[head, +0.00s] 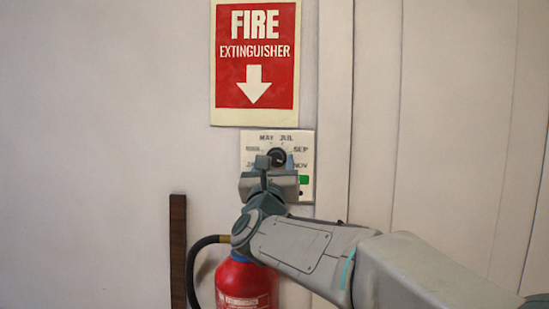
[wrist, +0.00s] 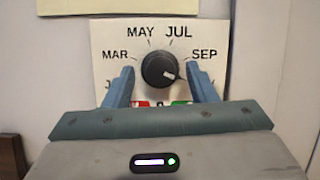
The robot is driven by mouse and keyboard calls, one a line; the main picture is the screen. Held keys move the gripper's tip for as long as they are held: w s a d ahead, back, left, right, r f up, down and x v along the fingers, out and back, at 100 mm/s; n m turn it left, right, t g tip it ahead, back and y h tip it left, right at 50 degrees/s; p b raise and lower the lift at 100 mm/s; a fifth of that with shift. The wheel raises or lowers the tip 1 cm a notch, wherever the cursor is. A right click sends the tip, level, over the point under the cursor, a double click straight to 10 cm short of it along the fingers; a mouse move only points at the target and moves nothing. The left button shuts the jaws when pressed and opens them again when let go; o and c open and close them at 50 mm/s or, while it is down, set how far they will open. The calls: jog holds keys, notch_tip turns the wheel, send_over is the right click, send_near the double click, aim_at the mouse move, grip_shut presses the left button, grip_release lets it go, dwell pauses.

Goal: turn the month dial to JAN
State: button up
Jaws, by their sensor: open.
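The month dial is a black round knob (wrist: 159,69) on a pale panel (wrist: 104,38) on the wall; it also shows in the head view (head: 278,156). MAR, MAY, JUL and SEP read clearly in the wrist view. Its white mark points right and slightly down, below SEP. NOV (head: 301,167) shows in the head view. The JAN label at the lower left is mostly hidden behind my gripper. My gripper (wrist: 160,72) is open, with one blue finger on each side of the knob. Gaps show between the fingers and the knob; its depth along the knob is unclear.
A red fire extinguisher (head: 240,284) with a black hose hangs below the panel. A red sign (head: 255,60) is above it. A dark strip (head: 178,250) is at the left. Red and green patches on the panel's lower part are partly covered by my gripper.

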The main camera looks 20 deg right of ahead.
jog(key=shift+w+d+r, duration=0.1)
jog(key=shift+w, duration=0.1)
jog(key=c, duration=1)
jog(key=shift+f+n+b, duration=0.2)
jog(key=shift+n+b, duration=0.1)
jog(key=shift+b, duration=0.4)
